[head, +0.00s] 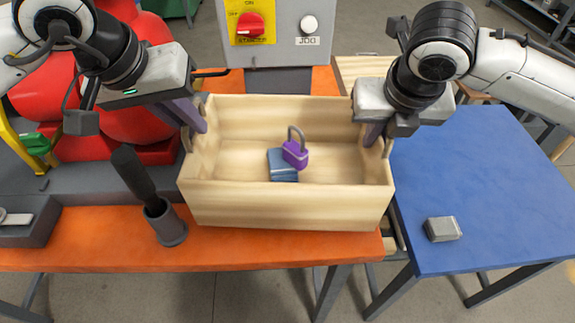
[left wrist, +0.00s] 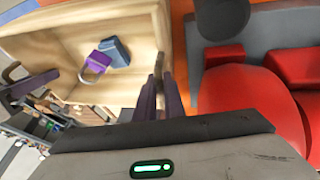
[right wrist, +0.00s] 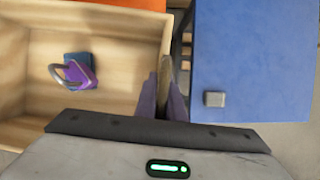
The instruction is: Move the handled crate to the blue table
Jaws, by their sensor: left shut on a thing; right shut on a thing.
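The handled crate (head: 290,205) is a pale wooden open box in the middle of the head view, over the right part of the orange table. A purple padlock (head: 295,153) and a blue block (head: 282,166) lie inside it. My left gripper (head: 200,128) is shut on the handle at the crate's left end; the handle also shows in the left wrist view (left wrist: 159,65). My right gripper (head: 372,135) is shut on the handle at the right end, seen in the right wrist view (right wrist: 166,75). The blue table (head: 490,180) stands just right of the crate.
A grey block (head: 442,229) lies near the blue table's front left; the rest of that top looks clear. On the orange table (head: 90,240) stands a dark holder (head: 165,222) with a black-handled tool. A control box (head: 273,35) and red pump parts (head: 135,110) stand behind.

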